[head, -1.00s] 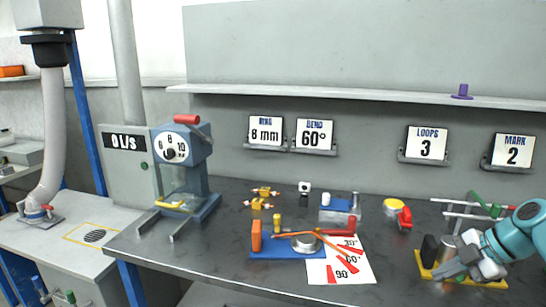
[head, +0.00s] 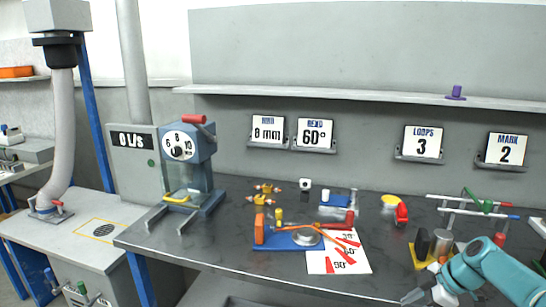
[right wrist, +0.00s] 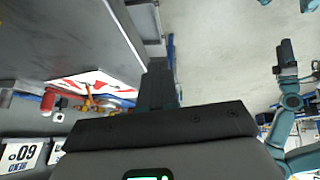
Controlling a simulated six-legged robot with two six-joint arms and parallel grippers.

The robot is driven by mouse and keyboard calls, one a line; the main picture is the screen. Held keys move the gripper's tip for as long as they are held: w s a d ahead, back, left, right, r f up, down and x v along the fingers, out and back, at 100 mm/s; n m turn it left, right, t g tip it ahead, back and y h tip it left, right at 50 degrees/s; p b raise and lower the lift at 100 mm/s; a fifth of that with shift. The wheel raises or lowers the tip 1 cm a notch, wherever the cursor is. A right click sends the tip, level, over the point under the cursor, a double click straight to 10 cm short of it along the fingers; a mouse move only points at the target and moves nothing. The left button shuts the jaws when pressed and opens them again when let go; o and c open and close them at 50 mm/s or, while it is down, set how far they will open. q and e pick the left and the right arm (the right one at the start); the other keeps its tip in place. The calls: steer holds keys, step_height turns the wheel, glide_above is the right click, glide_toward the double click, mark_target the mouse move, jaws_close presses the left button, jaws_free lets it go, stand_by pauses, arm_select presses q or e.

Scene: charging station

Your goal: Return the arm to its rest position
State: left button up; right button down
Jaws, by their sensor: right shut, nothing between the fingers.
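My right arm (head: 490,275) is teal and enters the head view at the lower right. My right gripper (head: 412,296) is low near the bench's front edge, in front of the yellow-based stand (head: 418,257). It looks shut and empty. In the right wrist view my right gripper (right wrist: 158,72) shows as a dark narrow shape, with the bench edge to its left. A teal jointed limb (right wrist: 290,102) with a dark end stands at the right of that view. It may be my left arm, and its jaws are too small to read. The head view shows no left gripper.
The bench (head: 215,255) holds a blue bending jig (head: 290,249), an angle sheet (head: 325,266), a red-handled dial machine (head: 186,160) and a tube rack (head: 460,212). Sign cards line the wall. Open floor (right wrist: 235,60) shows beyond the bench edge in the right wrist view.

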steer(key=s+a+f+m+g+h+p, duration=0.1)
steer(key=s+a+f+m+p, duration=0.1)
steer(key=s+a+f+m, duration=0.55)
steer(key=s+a+f+m+g+p, duration=0.1)
steer(key=s+a+f+m+p, duration=0.3)
steer(key=f, duration=0.7)
steer(key=s+a+f+m, duration=0.1)
steer(key=s+a+m, duration=0.1)
steer(key=s+a, duration=0.3)
steer(key=s+a+f+m+g, duration=0.1)
steer(key=s+a+m, duration=0.2)
steer(key=s, duration=1.1)
steer(key=shift+a+f+m+h, duration=0.15)
steer(key=shift+a+m+h, duration=0.2)
steer(key=shift+a, duration=0.7)
